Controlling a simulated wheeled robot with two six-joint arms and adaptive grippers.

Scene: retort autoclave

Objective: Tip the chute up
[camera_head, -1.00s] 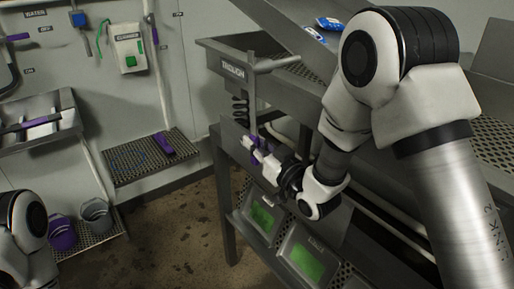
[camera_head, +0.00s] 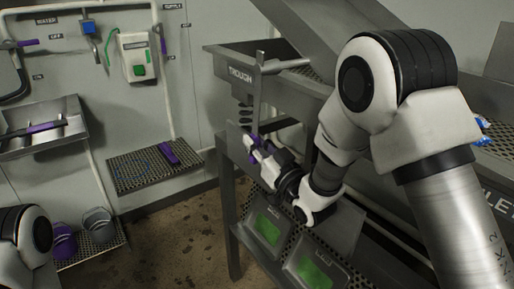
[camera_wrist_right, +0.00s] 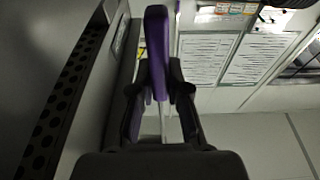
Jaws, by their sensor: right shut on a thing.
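The chute (camera_head: 309,32) is a grey metal panel at the top of the head view, sloping steeply down to the right. My right gripper (camera_head: 256,148) is beside the trough's front left corner, shut on the purple lever handle. In the right wrist view the purple handle (camera_wrist_right: 157,45) sits between both dark fingers (camera_wrist_right: 157,92). Blue and white packets (camera_head: 482,124) show at the right edge, partly hidden by my right arm. My left gripper is out of view; only part of its arm shows lower left.
The floor between is clear.

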